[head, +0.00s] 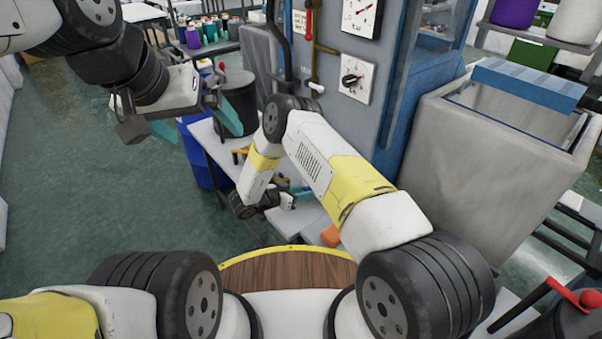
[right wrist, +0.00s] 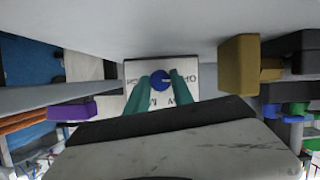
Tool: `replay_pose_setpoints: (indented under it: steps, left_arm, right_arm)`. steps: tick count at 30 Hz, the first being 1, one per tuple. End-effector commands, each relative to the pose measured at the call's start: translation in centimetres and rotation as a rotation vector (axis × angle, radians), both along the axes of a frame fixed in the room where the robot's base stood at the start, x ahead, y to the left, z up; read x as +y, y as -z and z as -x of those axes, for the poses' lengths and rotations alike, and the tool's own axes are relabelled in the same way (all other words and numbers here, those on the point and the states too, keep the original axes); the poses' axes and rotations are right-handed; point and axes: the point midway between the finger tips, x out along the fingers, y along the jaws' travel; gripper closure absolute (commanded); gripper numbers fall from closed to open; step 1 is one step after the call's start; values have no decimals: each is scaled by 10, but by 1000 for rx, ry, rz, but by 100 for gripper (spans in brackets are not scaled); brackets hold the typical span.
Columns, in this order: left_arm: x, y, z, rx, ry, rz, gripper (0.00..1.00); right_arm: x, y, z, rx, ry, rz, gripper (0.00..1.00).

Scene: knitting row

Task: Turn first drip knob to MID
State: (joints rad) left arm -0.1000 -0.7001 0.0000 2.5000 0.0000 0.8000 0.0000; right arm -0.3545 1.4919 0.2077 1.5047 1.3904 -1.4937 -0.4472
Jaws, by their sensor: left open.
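In the right wrist view a small blue drip knob (right wrist: 160,77) sits on a white plate (right wrist: 133,70) with dark lettering that appears upside down and is partly covered. The teal fingers of my right gripper (right wrist: 161,88) flank the knob, one on each side. I cannot tell whether they press on it. In the head view my right gripper (head: 292,197) is low beside the machine, partly hidden by its own arm, and the knob is out of sight. My left gripper (head: 196,126) is open and empty, in the air at upper left, well away from the machine.
The grey machine panel (head: 337,55) carries a white dial with a black knob (head: 352,80) and a gauge (head: 361,14). A large grey bin (head: 470,150) stands at right. A dark bucket (head: 236,98) and blue drum (head: 199,150) are beyond my left gripper. Green floor at left is clear.

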Motion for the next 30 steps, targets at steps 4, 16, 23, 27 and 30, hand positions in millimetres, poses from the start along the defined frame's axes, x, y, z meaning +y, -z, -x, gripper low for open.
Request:
replay_pose_setpoints:
  steps: [4,16,23,27,30]
  left_arm:
    - [0,0,0,0,0,0,0]
    - [0,0,0,0,0,0,0]
    - [0,0,0,0,0,0,0]
    - [0,0,0,0,0,0,0]
    - [0,0,0,0,0,0,0]
  right_arm:
    - [1,0,0,-3,-2,-3,100]
    - [0,0,1,-135,-4,-98,100]
    - [0,0,2,-276,-4,-202,100]
    - [0,1,2,-354,-6,-260,100]
    - [-1,1,3,-401,-5,-295,100]
